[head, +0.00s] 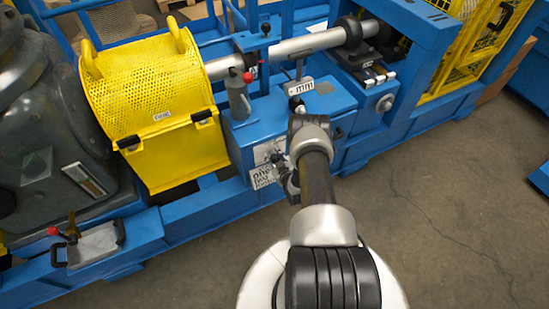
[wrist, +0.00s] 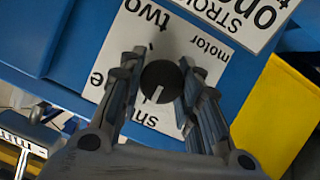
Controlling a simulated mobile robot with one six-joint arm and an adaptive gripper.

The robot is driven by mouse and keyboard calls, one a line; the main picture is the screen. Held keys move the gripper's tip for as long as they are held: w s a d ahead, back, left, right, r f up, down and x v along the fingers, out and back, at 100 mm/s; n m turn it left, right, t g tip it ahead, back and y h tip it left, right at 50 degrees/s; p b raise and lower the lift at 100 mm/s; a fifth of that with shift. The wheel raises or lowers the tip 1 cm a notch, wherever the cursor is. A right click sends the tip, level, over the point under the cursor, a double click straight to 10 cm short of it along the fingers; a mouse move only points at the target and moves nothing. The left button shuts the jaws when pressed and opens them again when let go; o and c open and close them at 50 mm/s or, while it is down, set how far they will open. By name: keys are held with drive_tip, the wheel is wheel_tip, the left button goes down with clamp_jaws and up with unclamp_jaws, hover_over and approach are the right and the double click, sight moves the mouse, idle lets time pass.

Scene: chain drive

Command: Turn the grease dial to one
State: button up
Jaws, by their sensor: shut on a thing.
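A round black dial knob (wrist: 162,82) sits on a white label plate (wrist: 185,36) on the blue machine frame. My gripper (wrist: 162,62) is shut on the knob, with one finger on each side of it. A short pale mark on the knob points toward the bottom of the wrist view. On the plate, "two" reads above the knob, "motor" at upper right and a lone "e" at left; other lettering is partly hidden by the fingers. In the head view my gripper (head: 284,178) is at the frame's front face, and my arm hides the dial.
A second white sign with large letters (wrist: 245,18) is beside the plate. Open floor (head: 440,220) lies to the right.

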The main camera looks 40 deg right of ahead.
drive_tip(key=shift+s+d+m+t+y, duration=0.15)
drive_tip(key=shift+m+t+y, duration=0.15)
drive_tip(key=shift+m+y, duration=0.75)
drive_tip(key=m+y, duration=0.1)
drive_tip(key=m, duration=0.1)
drive_tip(key=shift+m, duration=0.35)
drive_tip(key=m+t+y, duration=0.2)
drive_tip(key=m+y, duration=0.1)
drive_tip(key=m, duration=0.1)
drive_tip(key=shift+f+m, duration=0.1)
drive_tip(key=shift+m, duration=0.2)
drive_tip(key=o, duration=1.1)
